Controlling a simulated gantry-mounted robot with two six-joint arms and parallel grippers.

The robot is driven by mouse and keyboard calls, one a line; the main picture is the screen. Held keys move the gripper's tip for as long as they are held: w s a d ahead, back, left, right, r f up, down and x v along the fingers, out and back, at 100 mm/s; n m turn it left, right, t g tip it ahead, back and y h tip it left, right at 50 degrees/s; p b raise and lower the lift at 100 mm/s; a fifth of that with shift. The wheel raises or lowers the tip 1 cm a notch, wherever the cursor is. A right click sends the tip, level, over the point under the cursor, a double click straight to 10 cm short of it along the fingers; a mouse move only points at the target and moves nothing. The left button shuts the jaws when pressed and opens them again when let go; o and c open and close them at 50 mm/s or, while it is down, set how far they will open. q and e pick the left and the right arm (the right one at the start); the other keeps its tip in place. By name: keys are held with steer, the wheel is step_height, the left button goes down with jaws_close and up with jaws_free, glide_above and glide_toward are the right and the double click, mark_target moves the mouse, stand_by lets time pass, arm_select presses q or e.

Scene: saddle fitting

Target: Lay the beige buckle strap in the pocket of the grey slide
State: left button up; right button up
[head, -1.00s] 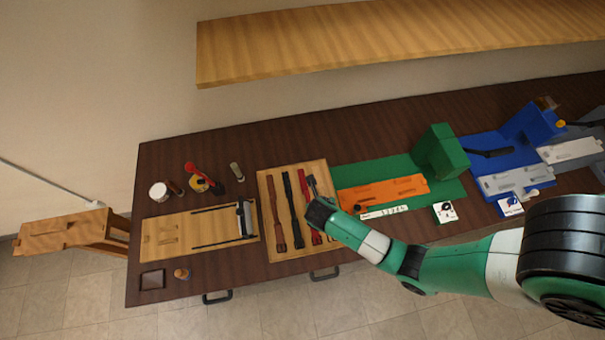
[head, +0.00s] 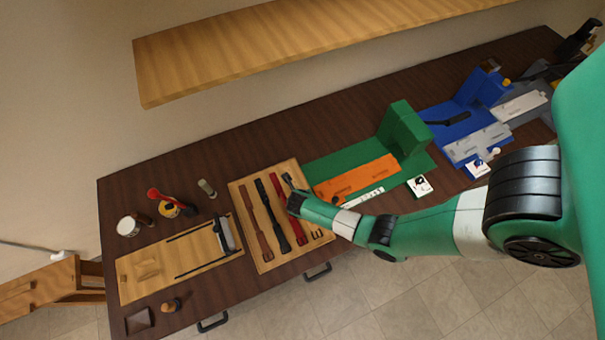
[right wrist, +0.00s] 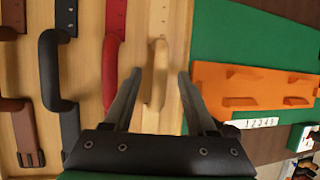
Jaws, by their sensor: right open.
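The beige buckle strap (right wrist: 158,75) lies in the wooden tray (right wrist: 92,75), beside a red strap, in the right wrist view. My right gripper (right wrist: 160,82) is open, with a finger on each side of the beige strap and a gap to it. In the head view my right gripper (head: 293,203) is over the right part of the tray and hides most of the beige strap. Two pale grey slides show at the right, one on a blue base (head: 478,144) and one on a grey base (head: 520,106). I cannot tell which is meant. My left gripper is out of view.
Brown, black and red straps (head: 292,212) lie left of the beige one. An orange slide (head: 355,180) sits on a green base with a tall green block (head: 404,133). A wooden board (head: 180,262) and small pots stand left. A shelf (head: 300,45) hangs behind.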

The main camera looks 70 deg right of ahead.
steer(key=shift+x, duration=1.1)
jaws_close()
steer(key=shift+r, duration=0.15)
steer(key=shift+r, duration=0.3)
step_height(320, 180, up, 3)
steer(key=shift+f+p, duration=0.15)
steer(key=shift+p, duration=0.55)
steer(key=s+a+r+p, duration=0.2)
steer(key=s+a+r, duration=0.5)
steer(key=s, duration=0.5)
steer(key=v, duration=0.2)
steer(key=shift+r, duration=0.35)
